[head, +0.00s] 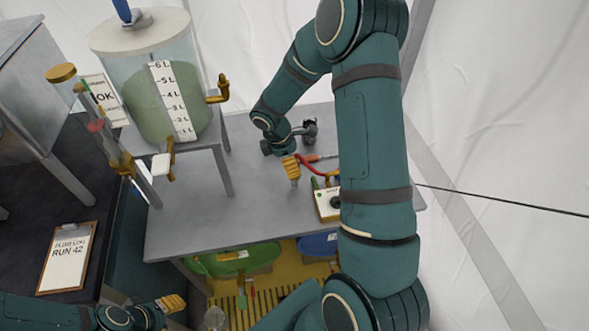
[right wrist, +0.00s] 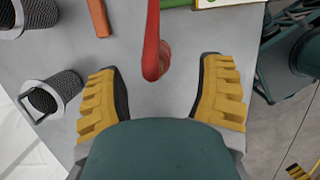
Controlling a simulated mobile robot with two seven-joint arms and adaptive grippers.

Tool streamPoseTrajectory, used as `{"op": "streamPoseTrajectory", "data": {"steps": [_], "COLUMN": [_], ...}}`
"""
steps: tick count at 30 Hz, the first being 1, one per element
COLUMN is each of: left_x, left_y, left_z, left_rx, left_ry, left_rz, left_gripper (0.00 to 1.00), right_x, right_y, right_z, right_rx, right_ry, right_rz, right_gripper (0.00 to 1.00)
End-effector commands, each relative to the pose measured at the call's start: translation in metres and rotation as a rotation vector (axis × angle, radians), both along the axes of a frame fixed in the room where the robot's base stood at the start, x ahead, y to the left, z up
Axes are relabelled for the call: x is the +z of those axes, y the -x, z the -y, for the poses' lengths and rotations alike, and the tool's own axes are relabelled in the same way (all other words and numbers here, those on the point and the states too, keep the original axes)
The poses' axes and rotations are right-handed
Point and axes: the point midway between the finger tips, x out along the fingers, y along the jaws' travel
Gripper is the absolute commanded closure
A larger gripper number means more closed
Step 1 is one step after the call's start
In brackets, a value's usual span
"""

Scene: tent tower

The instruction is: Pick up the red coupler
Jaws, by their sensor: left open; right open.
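The red coupler, a slim curved red piece, lies on the grey table in the head view (head: 309,171). In the right wrist view its rounded near end (right wrist: 152,55) lies ahead of and between my right fingers, and its far end runs out at the top. My right gripper (head: 291,167) is over the table beside the coupler; it also shows in the right wrist view (right wrist: 163,98), open and empty, with clear gaps on both sides. My left gripper (head: 171,304) is open at the lower left of the head view, away from the table top.
A white box with a black knob (head: 327,203) sits on the table (head: 200,222) near the coupler. An orange rod (right wrist: 98,18) and knurled dark cylinders (right wrist: 52,95) lie nearby. A tank of green liquid (head: 165,105) stands on a raised stand at left. A clipboard (head: 67,258) lies lower left.

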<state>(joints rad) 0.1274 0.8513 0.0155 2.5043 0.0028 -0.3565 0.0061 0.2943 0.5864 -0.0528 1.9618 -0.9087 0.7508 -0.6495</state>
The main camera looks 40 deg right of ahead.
Motion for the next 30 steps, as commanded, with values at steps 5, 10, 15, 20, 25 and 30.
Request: {"op": "streamPoseTrajectory", "data": {"steps": [5, 10, 15, 20, 25, 30], "left_x": [-0.004, -0.010, -0.010, -0.010, -0.010, -0.010], "left_y": [0.001, 0.003, 0.003, 0.003, 0.003, 0.003], "left_z": [0.000, 0.001, 0.001, 0.001, 0.001, 0.001], "left_rx": [-0.002, -0.006, -0.006, -0.006, -0.006, -0.006], "left_ry": [0.000, 0.002, 0.002, 0.002, 0.002, 0.002], "left_rz": [-0.002, -0.006, -0.008, -0.008, -0.007, -0.007], "left_gripper": [0.53, 0.53, 0.53, 0.53, 0.53, 0.53], "right_x": [-0.018, -0.041, -0.048, -0.048, -0.047, -0.048], "right_y": [0.002, 0.004, 0.005, 0.005, 0.005, 0.005], "right_z": [0.007, 0.014, 0.016, 0.016, 0.016, 0.016], "right_rx": [-0.002, -0.002, 0.000, -0.001, -0.001, -0.001], "right_ry": [-0.001, 0.000, -0.001, -0.001, 0.000, 0.000], "right_rz": [-0.004, -0.003, 0.000, 0.000, -0.001, -0.001], "right_gripper": [0.32, 0.32, 0.32, 0.37, 0.97, 1.00]}}
